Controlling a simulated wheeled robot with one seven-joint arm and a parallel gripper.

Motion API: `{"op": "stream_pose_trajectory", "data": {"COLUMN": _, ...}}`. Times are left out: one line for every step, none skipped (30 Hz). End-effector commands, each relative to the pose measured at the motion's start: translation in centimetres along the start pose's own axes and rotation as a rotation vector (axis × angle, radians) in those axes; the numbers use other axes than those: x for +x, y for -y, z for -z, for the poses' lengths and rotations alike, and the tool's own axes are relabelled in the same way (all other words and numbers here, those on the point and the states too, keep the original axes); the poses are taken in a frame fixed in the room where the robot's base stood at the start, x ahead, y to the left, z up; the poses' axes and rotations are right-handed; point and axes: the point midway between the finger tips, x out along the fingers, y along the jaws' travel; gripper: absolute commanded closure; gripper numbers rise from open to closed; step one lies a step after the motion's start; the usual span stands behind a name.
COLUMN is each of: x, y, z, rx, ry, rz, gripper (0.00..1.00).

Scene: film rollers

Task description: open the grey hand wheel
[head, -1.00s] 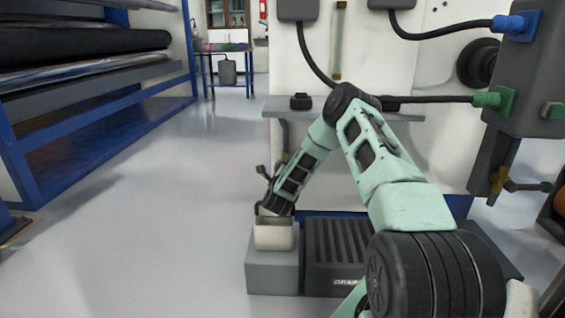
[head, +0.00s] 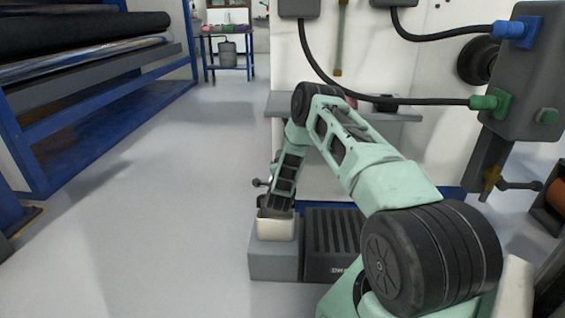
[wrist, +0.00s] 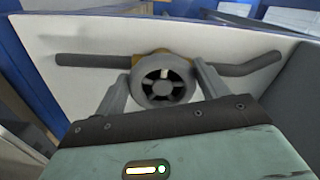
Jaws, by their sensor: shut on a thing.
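The grey hand wheel (wrist: 163,82) is in the middle of the wrist view, a round spoked ring with a dark hub, facing me. It sits on a brass-coloured valve body (wrist: 146,58), on a dark pipe (wrist: 90,60) running left and right. My gripper (wrist: 162,71) has one finger on each side of the wheel and is shut on it. The wheel hides part of the valve. In the head view I cannot make out the wheel or the fingers; my arm bends down toward a grey block (head: 272,263) with a cream box (head: 275,228) on it.
A black slatted drain box (head: 333,229) stands right of the grey block. A grey shelf (head: 405,116) and a grey cabinet with cables (head: 528,85) are on the right. Blue racking with rolls (head: 75,150) stands left. The floor (head: 160,190) between is clear.

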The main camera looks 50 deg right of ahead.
Motion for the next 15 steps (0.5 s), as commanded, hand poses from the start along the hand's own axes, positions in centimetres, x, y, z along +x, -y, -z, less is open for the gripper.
{"op": "stream_pose_trajectory", "data": {"x": -0.12, "y": -0.04, "z": -0.02, "rx": -0.02, "ry": 0.001, "rz": -0.003, "gripper": 0.5}}
{"op": "stream_pose_trajectory", "data": {"x": -0.12, "y": -0.06, "z": 0.0, "rx": -0.031, "ry": 0.001, "rz": -0.003, "gripper": 0.5}}
{"op": "stream_pose_trajectory", "data": {"x": -0.11, "y": -0.1, "z": 0.01, "rx": -0.044, "ry": 0.001, "rz": -0.003, "gripper": 0.5}}
{"op": "stream_pose_trajectory", "data": {"x": -0.11, "y": -0.13, "z": 0.01, "rx": -0.052, "ry": 0.001, "rz": -0.003, "gripper": 0.5}}
{"op": "stream_pose_trajectory", "data": {"x": -0.11, "y": -0.15, "z": 0.01, "rx": -0.059, "ry": 0.001, "rz": -0.003, "gripper": 0.5}}
{"op": "stream_pose_trajectory", "data": {"x": -0.12, "y": -0.17, "z": 0.0, "rx": -0.068, "ry": 0.001, "rz": -0.003, "gripper": 0.5}}
{"op": "stream_pose_trajectory", "data": {"x": -0.12, "y": -0.19, "z": 0.0, "rx": -0.074, "ry": 0.001, "rz": -0.003, "gripper": 0.5}}
{"op": "stream_pose_trajectory", "data": {"x": -0.12, "y": -0.21, "z": -0.01, "rx": -0.078, "ry": 0.001, "rz": -0.003, "gripper": 0.5}}
{"op": "stream_pose_trajectory", "data": {"x": -0.13, "y": -0.23, "z": -0.02, "rx": -0.082, "ry": 0.001, "rz": -0.003, "gripper": 0.5}}
{"op": "stream_pose_trajectory", "data": {"x": -0.13, "y": -0.24, "z": -0.03, "rx": -0.085, "ry": 0.001, "rz": -0.003, "gripper": 0.5}}
{"op": "stream_pose_trajectory", "data": {"x": -0.13, "y": -0.25, "z": -0.03, "rx": -0.087, "ry": 0.001, "rz": -0.003, "gripper": 0.5}}
{"op": "stream_pose_trajectory", "data": {"x": -0.13, "y": -0.26, "z": -0.03, "rx": -0.088, "ry": 0.001, "rz": -0.004, "gripper": 0.5}}
{"op": "stream_pose_trajectory", "data": {"x": -0.13, "y": -0.27, "z": -0.04, "rx": -0.089, "ry": 0.001, "rz": -0.004, "gripper": 0.5}}
{"op": "stream_pose_trajectory", "data": {"x": -0.13, "y": -0.28, "z": -0.04, "rx": -0.089, "ry": 0.001, "rz": -0.004, "gripper": 0.5}}
{"op": "stream_pose_trajectory", "data": {"x": -0.13, "y": -0.29, "z": -0.04, "rx": -0.09, "ry": 0.001, "rz": -0.004, "gripper": 0.5}}
